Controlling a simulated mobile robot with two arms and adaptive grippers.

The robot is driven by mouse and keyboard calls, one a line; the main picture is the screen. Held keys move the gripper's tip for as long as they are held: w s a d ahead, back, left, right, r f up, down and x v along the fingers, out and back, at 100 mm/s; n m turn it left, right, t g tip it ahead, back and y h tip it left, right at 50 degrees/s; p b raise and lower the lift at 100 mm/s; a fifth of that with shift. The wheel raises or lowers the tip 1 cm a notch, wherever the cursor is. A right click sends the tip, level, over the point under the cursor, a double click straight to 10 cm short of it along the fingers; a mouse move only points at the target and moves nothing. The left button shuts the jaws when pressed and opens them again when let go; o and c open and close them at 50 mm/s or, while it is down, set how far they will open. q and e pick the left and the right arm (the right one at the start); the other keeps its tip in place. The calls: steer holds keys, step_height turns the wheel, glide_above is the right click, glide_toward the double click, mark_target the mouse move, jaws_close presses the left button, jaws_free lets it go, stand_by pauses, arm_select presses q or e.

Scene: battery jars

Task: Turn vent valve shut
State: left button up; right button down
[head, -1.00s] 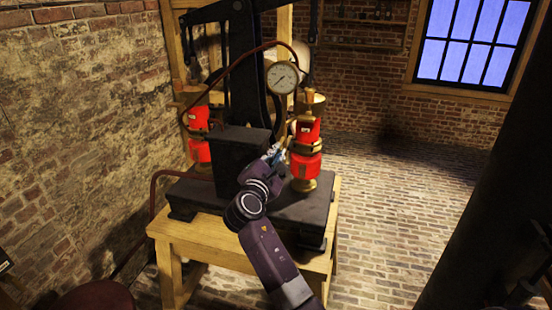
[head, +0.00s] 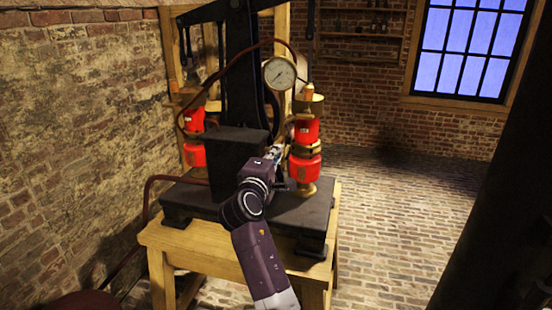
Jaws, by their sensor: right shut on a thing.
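The pump apparatus stands on a wooden bench, with a black block (head: 236,158) at its front and a round gauge (head: 279,73) above. A red and brass cylinder (head: 306,168) stands upright right of the block. My right gripper (head: 279,150) reaches up from below to the gap between the block and this cylinder, near its brass middle. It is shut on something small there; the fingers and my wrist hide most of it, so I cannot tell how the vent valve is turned. My left gripper is not in view.
A second red cylinder (head: 194,155) stands at the left behind the block. A thin hose arches over to the gauge side. The wooden bench (head: 200,243) carries a black base plate (head: 188,200). A dark column (head: 490,200) fills the right; brick floor between is clear.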

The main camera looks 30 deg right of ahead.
steer(key=shift+f, duration=0.1)
stand_by(0.5)
steer(key=c, duration=2.1)
jaws_free()
steer(key=v, duration=0.7)
steer(key=shift+s+a, duration=0.2)
steer(key=shift+s, duration=0.05)
